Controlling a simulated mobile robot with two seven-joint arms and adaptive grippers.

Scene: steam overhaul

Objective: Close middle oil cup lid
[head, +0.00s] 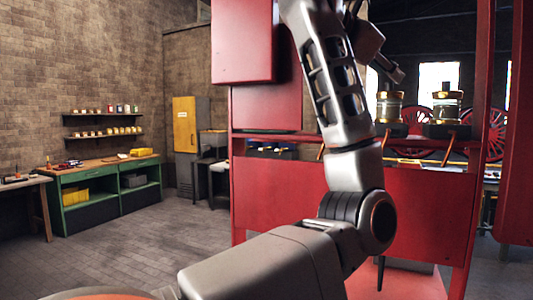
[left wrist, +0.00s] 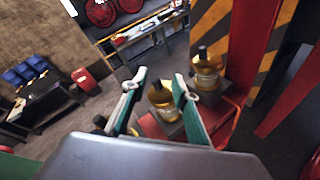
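Two glass oil cups with brass bands and dark knobs stand on dark blocks on the red frame in the head view: one near the arm (head: 389,107) and one to its right (head: 447,106). My left gripper (head: 390,68) is just above the nearer cup. In the left wrist view my left gripper (left wrist: 160,77) has its green fingers spread, with a yellow oil cup (left wrist: 160,97) showing between and beyond them. Another cup (left wrist: 207,68) is to the right. Something dark is partly hidden behind the left finger. I cannot tell whether the lids are open. My right gripper is not in view.
The red frame's upright (head: 478,80) and lower panel (head: 290,195) are close around the arm. A green workbench (head: 95,180), shelves and a yellow cabinet (head: 185,125) stand along the brick wall. Open floor lies at left. Red wheels (head: 411,120) are behind the cups.

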